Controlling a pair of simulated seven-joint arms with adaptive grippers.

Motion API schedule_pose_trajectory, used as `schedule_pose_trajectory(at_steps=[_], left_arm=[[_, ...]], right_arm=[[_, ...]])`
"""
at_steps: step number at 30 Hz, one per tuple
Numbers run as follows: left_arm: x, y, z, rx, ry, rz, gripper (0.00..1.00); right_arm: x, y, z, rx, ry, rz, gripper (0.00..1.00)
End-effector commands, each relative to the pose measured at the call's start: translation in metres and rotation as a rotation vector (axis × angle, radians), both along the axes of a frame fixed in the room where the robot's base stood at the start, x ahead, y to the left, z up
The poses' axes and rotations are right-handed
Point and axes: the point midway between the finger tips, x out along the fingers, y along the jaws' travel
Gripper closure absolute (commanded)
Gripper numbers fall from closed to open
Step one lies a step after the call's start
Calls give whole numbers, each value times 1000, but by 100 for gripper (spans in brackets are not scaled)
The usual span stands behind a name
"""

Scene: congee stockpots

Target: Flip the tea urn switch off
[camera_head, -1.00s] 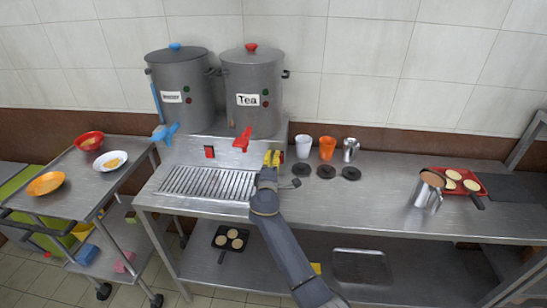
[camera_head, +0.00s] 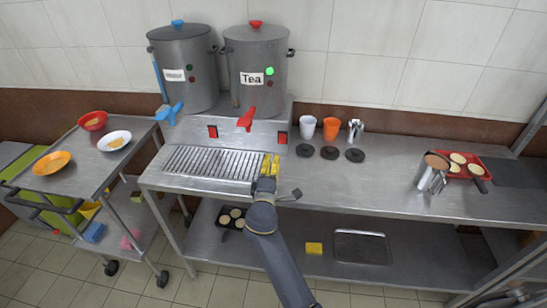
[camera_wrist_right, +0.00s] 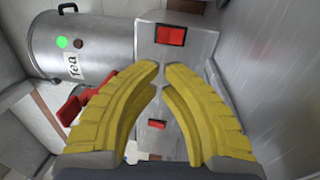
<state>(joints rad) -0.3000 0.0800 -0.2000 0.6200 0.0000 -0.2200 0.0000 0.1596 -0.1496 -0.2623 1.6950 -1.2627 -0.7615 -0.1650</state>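The grey tea urn (camera_head: 256,95) with its "Tea" label stands on the raised steel stand (camera_head: 235,137). Its green light (camera_head: 270,71) glows brightly, and the red one below is dark. Its red tap (camera_head: 246,120) points forward. The red tea urn switch (camera_head: 282,138) is on the stand's front, right of the tap. It also shows in the right wrist view (camera_wrist_right: 171,35), beyond the fingertips. My right gripper (camera_head: 271,157) is shut and empty, its yellow fingertips almost together, in front of and below the switch, apart from it. My left gripper is not in view.
A second urn (camera_head: 185,85) with a blue tap stands left, with its own red switch (camera_head: 212,132) below. A drip grate (camera_head: 210,165) lies in front. Cups, including an orange one (camera_head: 331,128), and black discs (camera_head: 329,153) stand to the right.

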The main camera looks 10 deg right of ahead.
Motion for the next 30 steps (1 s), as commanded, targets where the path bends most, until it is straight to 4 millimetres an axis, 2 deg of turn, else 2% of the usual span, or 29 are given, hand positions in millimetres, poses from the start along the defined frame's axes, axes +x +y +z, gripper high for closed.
schedule_pose_trajectory(at_steps=[8, 9, 11, 21, 30], left_arm=[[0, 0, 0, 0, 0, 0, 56], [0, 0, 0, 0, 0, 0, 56], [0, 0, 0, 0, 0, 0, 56], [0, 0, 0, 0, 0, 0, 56], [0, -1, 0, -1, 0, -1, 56]], right_arm=[[-1, 0, 0, 0, 0, 0, 100], [-1, 0, 0, 0, 0, 0, 97], [-3, 1, -1, -1, 0, 1, 100], [-30, 12, -8, -1, 0, 1, 100], [-31, 13, -8, 0, 1, 1, 100]])
